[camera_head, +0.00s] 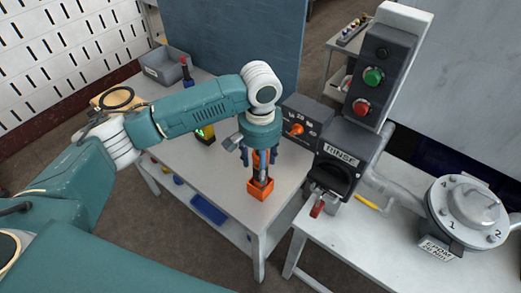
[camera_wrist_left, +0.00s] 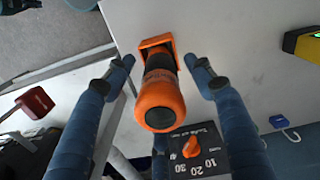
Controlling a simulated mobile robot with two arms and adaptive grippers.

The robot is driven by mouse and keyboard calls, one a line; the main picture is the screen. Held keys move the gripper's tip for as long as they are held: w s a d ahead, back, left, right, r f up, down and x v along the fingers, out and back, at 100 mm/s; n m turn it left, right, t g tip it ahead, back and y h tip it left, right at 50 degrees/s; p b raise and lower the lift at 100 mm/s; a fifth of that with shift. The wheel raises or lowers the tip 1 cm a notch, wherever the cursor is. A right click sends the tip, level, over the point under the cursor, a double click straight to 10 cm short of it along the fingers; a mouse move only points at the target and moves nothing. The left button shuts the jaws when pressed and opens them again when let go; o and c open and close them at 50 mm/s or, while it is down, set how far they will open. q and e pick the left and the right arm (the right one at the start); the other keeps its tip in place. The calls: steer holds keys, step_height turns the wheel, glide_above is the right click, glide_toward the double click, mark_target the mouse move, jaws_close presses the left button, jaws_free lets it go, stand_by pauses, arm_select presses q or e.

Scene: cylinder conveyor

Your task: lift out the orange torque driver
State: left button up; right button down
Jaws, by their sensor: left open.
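The orange torque driver (camera_wrist_left: 160,103) stands upright in an orange square holder (camera_wrist_left: 155,43) on the table; the left wrist view looks down on its round orange and black handle. In the head view the driver (camera_head: 257,167) shows partly, with the holder (camera_head: 261,191) below it near the table's front corner. My left gripper (camera_wrist_left: 160,72) is open, with one blue finger on each side of the driver and visible gaps to both. In the head view the left gripper (camera_head: 259,158) points down over the driver and hides part of it. My right gripper is in neither view.
A black dial box with an orange knob (camera_head: 297,129) stands close behind the driver. The RINSE unit (camera_head: 341,160) with a red-handled lever is to the right. A yellow-black device with a green display (camera_head: 204,134) and a grey bin (camera_head: 168,68) are to the left.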

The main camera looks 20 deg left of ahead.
arm_select(q)
step_height(320, 180, down, 2)
steer(key=shift+w+f, duration=0.1)
steer(key=shift+f, duration=0.65)
jaws_close()
steer(key=c, duration=0.7)
jaws_free()
jaws_close()
step_height(320, 180, up, 8)
steer(key=p, duration=0.8)
steer(key=shift+f+p, duration=0.2)
steer(key=shift+p, duration=0.1)
